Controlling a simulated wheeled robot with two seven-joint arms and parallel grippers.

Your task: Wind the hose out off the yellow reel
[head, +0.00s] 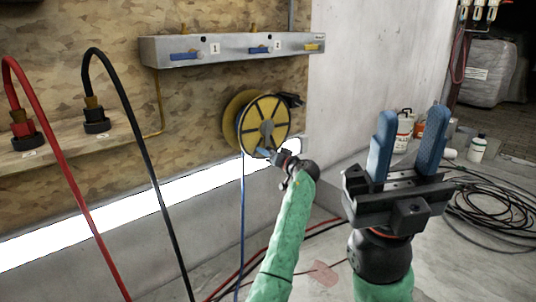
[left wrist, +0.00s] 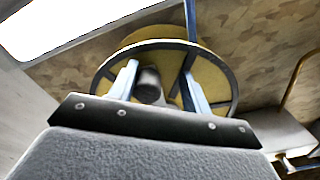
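The yellow reel (head: 247,110) is mounted on the chipboard wall, with a dark spoked rim. A thin blue hose (head: 242,205) hangs straight down from its left side. My left gripper (head: 270,154) is at the reel's lower edge. In the left wrist view, its two fingers (left wrist: 158,80) are apart in front of the reel (left wrist: 158,57). A short dark knob (left wrist: 149,84) on the reel's face shows between them, nearer the left finger; I cannot tell if they touch. My right gripper (head: 408,145) is open and empty, well right of the reel.
A metal panel (head: 225,50) with blue and yellow levers is above the reel. Red (head: 62,170) and black (head: 140,165) hoses arch at the left. Coiled black hose (head: 495,205) and bottles (head: 477,148) are on the floor at right. A bright strip (head: 130,204) crosses the wall below.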

